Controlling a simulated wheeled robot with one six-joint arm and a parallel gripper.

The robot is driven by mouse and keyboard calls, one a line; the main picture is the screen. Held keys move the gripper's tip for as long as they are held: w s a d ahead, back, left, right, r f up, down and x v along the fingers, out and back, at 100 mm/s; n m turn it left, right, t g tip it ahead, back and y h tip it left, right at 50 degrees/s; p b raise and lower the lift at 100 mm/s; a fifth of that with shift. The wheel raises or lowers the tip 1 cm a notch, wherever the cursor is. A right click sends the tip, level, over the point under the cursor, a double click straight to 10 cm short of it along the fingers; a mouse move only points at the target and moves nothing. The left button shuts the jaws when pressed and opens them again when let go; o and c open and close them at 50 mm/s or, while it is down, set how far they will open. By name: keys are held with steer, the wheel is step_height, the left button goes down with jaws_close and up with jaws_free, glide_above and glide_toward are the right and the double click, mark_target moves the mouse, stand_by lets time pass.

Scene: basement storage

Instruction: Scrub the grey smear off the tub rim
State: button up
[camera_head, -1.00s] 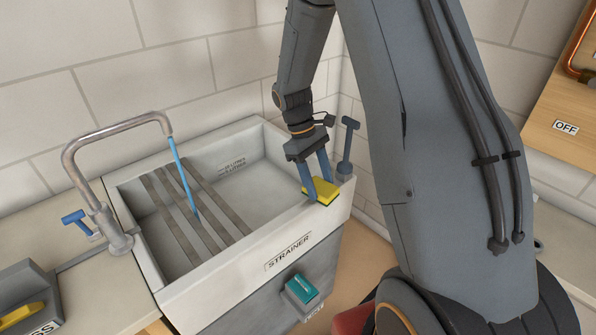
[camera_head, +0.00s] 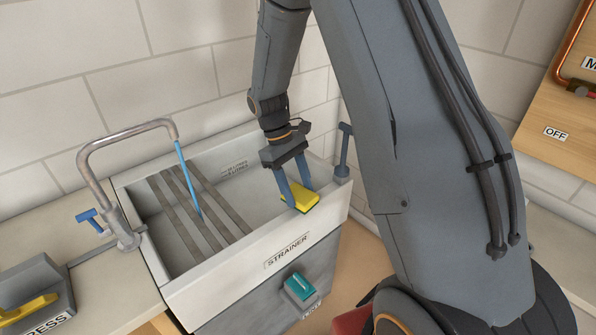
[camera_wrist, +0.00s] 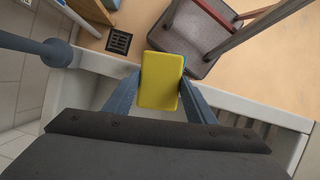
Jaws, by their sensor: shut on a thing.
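My gripper (camera_head: 291,198) points down over the front rim of the tub, near its right end. Its two blue fingers are shut on a yellow sponge (camera_head: 301,202). In the wrist view the sponge (camera_wrist: 161,80) sits between the fingertips (camera_wrist: 160,84), over the rim. I cannot tell whether the sponge touches the rim. The tub (camera_head: 235,262) is pale, with a "STRAINER" label on its front. I see no grey smear on the visible rim; the part under the sponge and gripper is hidden.
A bent tap (camera_head: 128,236) with a blue stream stands at the tub's left. Dark slats (camera_head: 185,215) cross the basin. A blue-grey post (camera_head: 344,150) rises at the right corner. A teal-knobbed box (camera_head: 300,288) is on the front. The wrist view shows a chair (camera_wrist: 200,40) below.

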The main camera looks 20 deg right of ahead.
steer(key=shift+r+p, duration=1.8)
steer(key=shift+r, duration=0.95)
steer(key=shift+a, duration=0.1)
